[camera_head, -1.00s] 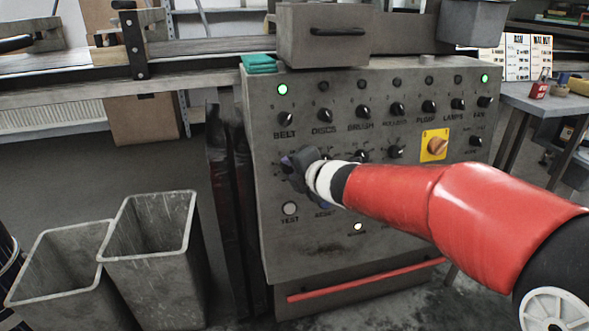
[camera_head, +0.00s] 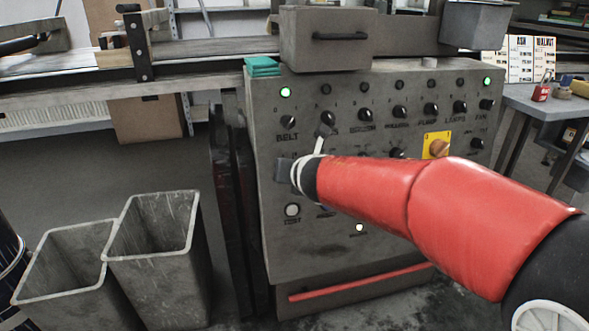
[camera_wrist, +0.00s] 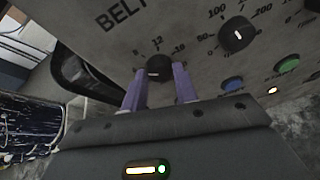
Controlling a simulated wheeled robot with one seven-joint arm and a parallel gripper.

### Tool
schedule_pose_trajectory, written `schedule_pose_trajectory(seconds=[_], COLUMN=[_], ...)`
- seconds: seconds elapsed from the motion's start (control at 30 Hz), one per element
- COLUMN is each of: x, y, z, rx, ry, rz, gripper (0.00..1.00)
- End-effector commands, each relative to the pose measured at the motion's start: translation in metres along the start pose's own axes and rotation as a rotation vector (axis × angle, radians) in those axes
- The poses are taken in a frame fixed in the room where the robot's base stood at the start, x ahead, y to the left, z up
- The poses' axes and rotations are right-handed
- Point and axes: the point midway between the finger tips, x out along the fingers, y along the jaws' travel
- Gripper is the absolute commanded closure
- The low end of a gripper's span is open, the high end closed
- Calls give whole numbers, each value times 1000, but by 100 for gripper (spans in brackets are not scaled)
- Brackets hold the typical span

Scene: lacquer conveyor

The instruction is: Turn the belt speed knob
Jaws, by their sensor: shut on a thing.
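The grey control panel (camera_head: 400,230) carries rows of black knobs. In the wrist view, a black knob (camera_wrist: 157,67) with a white pointer mark sits on a numbered scale near the BELT lettering. The purple fingers of my gripper (camera_wrist: 159,74) are on either side of this knob and shut on it. In the head view, my gripper (camera_head: 284,170) is at the panel's left side, below the BELT knob (camera_head: 287,122) of the top row. My wrist and gripper hide the held knob there.
Another knob (camera_wrist: 237,35) is close by, with a blue button (camera_wrist: 232,84) and a green button (camera_wrist: 288,65). Two grey bins (camera_head: 152,257) stand at left.

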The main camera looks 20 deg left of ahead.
Motion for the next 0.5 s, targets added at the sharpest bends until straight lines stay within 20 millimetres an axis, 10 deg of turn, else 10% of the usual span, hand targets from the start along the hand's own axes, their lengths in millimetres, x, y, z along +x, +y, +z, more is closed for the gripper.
schedule_pose_trajectory(seconds=[0.5], x=[1], y=[2], z=[-4], rx=[-340], ry=[-16], rz=[-99], gripper=[94])
